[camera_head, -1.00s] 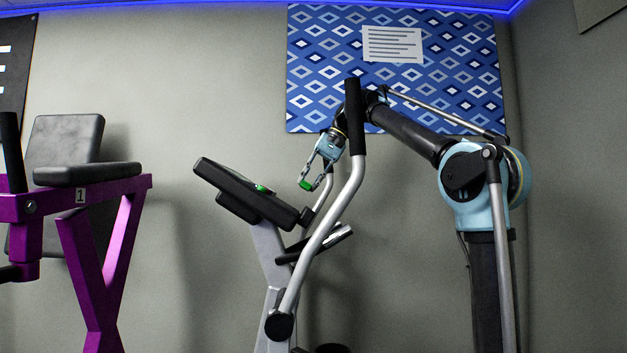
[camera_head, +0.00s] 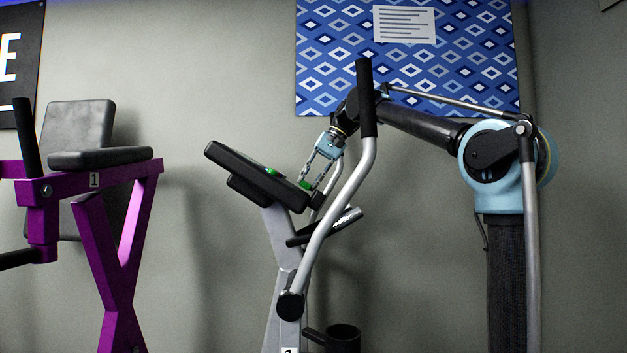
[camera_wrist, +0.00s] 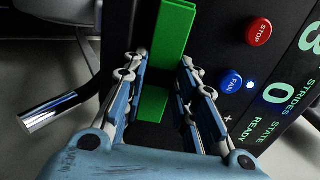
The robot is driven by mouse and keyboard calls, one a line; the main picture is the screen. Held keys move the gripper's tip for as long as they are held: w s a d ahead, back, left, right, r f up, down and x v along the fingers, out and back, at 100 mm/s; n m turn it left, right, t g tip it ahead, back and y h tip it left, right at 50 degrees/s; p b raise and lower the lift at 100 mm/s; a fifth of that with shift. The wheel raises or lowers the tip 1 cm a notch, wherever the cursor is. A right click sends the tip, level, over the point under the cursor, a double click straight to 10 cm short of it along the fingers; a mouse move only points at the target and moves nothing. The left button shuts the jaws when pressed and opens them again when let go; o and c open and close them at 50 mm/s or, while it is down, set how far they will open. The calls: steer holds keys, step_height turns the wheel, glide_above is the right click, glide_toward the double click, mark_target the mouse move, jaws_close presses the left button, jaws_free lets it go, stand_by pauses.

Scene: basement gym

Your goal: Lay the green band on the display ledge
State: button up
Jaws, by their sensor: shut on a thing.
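The exercise machine's dark tilted console (camera_head: 238,163) is in the middle of the head view. My gripper (camera_head: 309,182) is at the console's lower right end, shut on the green band (camera_head: 304,185). In the wrist view, green pieces of the band (camera_wrist: 151,104) show between the fingers of my gripper (camera_wrist: 162,72). A longer green bar (camera_wrist: 176,28) lies beyond the fingertips over the dark console face; I cannot tell if it joins the held piece. A small green spot (camera_head: 271,171) also shows on the console's top. I cannot tell whether the band touches the console.
The console face has a red STOP button (camera_wrist: 258,31), a blue FAN button (camera_wrist: 230,79) and a lit display (camera_wrist: 292,95). A long grey handlebar (camera_head: 345,195) rises in front of my arm. A purple bench machine (camera_head: 118,225) stands left.

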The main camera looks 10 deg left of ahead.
steer(key=shift+a+f, duration=0.1)
steer(key=shift+f, duration=0.05)
steer(key=o, duration=1.2)
steer(key=shift+c, duration=0.2)
steer(key=v, duration=1.2)
steer(key=shift+f, duration=0.1)
